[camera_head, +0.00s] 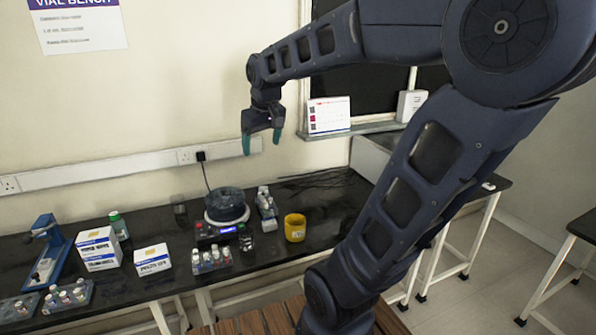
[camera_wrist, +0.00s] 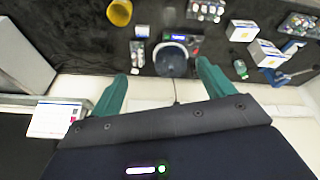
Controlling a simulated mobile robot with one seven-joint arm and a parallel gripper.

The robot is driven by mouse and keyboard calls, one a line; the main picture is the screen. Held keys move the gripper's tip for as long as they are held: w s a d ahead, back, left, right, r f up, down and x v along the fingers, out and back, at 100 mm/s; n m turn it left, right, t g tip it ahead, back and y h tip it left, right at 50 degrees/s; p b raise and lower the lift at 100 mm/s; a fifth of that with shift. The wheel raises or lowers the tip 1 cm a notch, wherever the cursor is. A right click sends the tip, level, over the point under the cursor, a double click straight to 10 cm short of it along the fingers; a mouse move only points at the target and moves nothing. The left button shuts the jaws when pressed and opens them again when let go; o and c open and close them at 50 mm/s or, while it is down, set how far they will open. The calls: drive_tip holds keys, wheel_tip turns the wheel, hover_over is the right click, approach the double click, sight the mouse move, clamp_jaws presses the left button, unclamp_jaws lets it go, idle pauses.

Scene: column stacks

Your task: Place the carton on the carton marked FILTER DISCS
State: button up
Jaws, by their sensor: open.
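Two white cartons with blue print stand on the black bench at the left in the head view: a taller one (camera_head: 99,249) and a lower one (camera_head: 152,261) just right of it, apart. In the wrist view the lower one (camera_wrist: 241,31) and the taller one (camera_wrist: 265,54) show at the upper right. Their print is too small to read, so I cannot tell which is marked FILTER DISCS, nor whether the taller one is a stack. My gripper (camera_head: 262,140) is open and empty, high above the back of the bench, well right of both cartons; its fingers (camera_wrist: 162,84) are spread in the wrist view.
A round dark-bowled device (camera_head: 228,208) stands mid-bench, with vial racks (camera_head: 211,260) before it and a yellow cup (camera_head: 295,227) to its right. A green-capped bottle (camera_head: 118,225) stands close behind the cartons. A blue stand (camera_head: 47,252) is left of them.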

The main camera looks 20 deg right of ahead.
drive_tip(key=s+d+f+m, duration=0.1)
drive_tip(key=s+d+f, duration=0.1)
drive_tip(key=s, duration=0.3)
drive_tip(key=s+d+f+m+t, duration=0.1)
drive_tip(key=s+d+f+m, duration=0.1)
drive_tip(key=s, duration=0.4)
drive_tip(key=shift+s+d+f+m, duration=0.25)
drive_tip(key=shift+d+f, duration=0.25)
drive_tip(key=shift+d, duration=0.55)
